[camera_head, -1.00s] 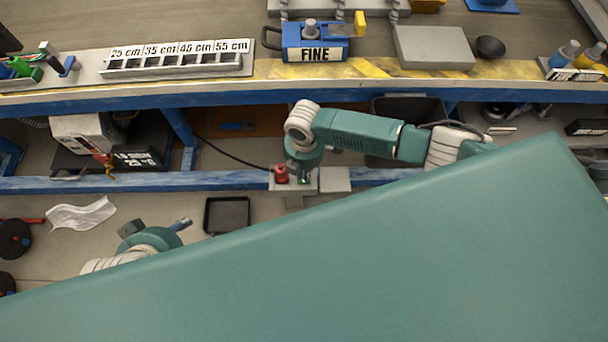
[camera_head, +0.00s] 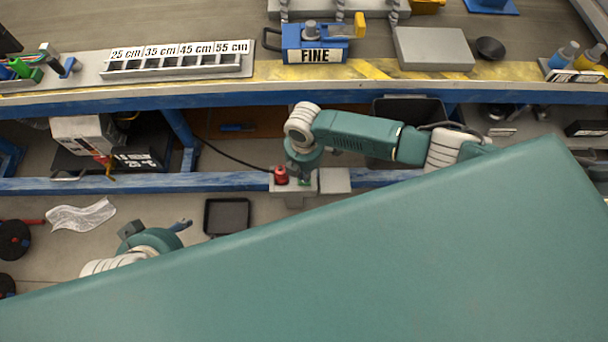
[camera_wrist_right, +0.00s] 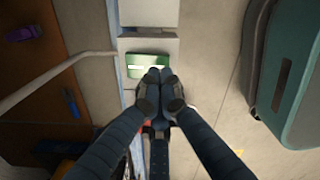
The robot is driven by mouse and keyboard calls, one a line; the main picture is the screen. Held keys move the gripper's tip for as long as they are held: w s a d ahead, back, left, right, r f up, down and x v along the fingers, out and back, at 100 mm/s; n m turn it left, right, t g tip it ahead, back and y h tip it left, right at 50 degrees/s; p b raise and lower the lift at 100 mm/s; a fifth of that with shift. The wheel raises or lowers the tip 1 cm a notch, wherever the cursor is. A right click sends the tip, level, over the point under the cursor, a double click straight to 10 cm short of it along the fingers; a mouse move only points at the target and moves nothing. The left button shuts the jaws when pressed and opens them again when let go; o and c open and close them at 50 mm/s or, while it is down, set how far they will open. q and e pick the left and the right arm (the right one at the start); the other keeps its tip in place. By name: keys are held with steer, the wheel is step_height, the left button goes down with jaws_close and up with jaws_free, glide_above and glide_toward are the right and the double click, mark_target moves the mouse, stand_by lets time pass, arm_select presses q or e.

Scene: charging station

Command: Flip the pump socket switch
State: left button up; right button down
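The pump socket is a grey box (camera_head: 282,188) on the blue lower rail, with a red plug (camera_head: 281,175) at its left. A green switch with a pale bar (camera_wrist_right: 148,67) shows on the grey housing in the right wrist view. My right gripper (camera_wrist_right: 160,88) is shut, its fingertips together at the lower edge of the switch; I cannot tell if they touch it. In the head view my right gripper (camera_head: 303,179) hides most of the switch. Part of the red plug shows behind the fingers. My left gripper (camera_head: 155,224) is open and empty, low at the left, away from the socket.
A blue rail (camera_head: 110,184) runs along the bench front, with a black cable (camera_head: 235,153) reaching the socket. A black tray (camera_head: 227,216) lies on the floor between my grippers. A white machine (camera_head: 85,135) stands at the left under the bench.

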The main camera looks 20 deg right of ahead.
arm_select(q)
steer(key=shift+w+d+r, duration=0.1)
steer(key=shift+w+d, duration=0.05)
steer(key=shift+w, duration=0.3)
arm_select(e)
steer(key=shift+f, duration=0.1)
stand_by(0.5)
arm_select(q)
steer(key=shift+w+r+t, duration=0.15)
steer(key=shift+w+t, duration=0.15)
steer(key=shift+t, duration=0.1)
steer(key=shift+w+d+r+t+b, duration=0.2)
steer(key=shift+w+d+r+t, duration=0.05)
steer(key=shift+w, duration=0.3)
steer(key=shift+w+d+r+t+b, duration=0.15)
steer(key=shift+w+d+r+t, duration=0.1)
steer(key=shift+w, duration=0.3)
arm_select(e)
steer(key=shift+f, duration=0.4)
